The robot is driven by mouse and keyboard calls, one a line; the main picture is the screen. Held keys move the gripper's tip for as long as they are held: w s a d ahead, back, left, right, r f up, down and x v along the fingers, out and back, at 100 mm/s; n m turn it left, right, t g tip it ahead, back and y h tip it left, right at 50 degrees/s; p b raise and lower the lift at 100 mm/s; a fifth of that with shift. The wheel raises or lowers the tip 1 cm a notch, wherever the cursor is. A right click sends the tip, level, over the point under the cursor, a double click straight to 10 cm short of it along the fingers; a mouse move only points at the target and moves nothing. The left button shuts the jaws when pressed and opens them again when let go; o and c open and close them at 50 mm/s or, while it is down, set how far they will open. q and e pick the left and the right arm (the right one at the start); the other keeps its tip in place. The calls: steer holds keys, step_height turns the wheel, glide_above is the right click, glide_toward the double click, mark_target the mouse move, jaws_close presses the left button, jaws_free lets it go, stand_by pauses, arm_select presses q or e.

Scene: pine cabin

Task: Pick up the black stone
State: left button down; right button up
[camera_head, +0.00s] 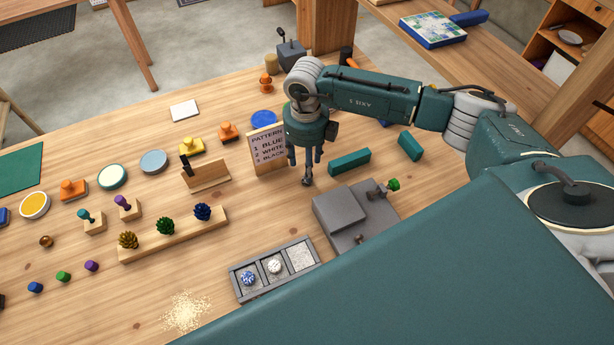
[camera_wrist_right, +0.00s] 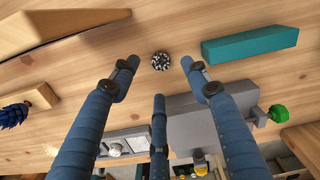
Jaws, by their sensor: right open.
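The black stone (camera_wrist_right: 160,61), dark with pale speckles, lies on the wooden table in the right wrist view. It appears just beyond the spread fingertips of my right gripper (camera_wrist_right: 160,75), with clear space around it. In the head view my right gripper (camera_head: 305,165) points down over the table in front of the pattern sign; the stone is hard to tell from the fingers there. The fingers are open and hold nothing. My left gripper is not in view.
A grey tray (camera_head: 238,286) holds a blue stone (camera_head: 249,278) and a white stone (camera_head: 274,267); its right compartment has no stone. The pattern sign (camera_head: 269,148) stands behind the gripper. A grey block (camera_head: 345,217) and teal bars (camera_head: 349,162) are close by on the right.

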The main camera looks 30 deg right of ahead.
step_height(320, 180, down, 5)
steer(key=p, duration=0.2)
steer(key=shift+s+p, duration=0.1)
steer(key=shift+p, duration=0.2)
steer(key=shift+f, duration=0.35)
steer(key=shift+c, duration=0.8)
jaws_close()
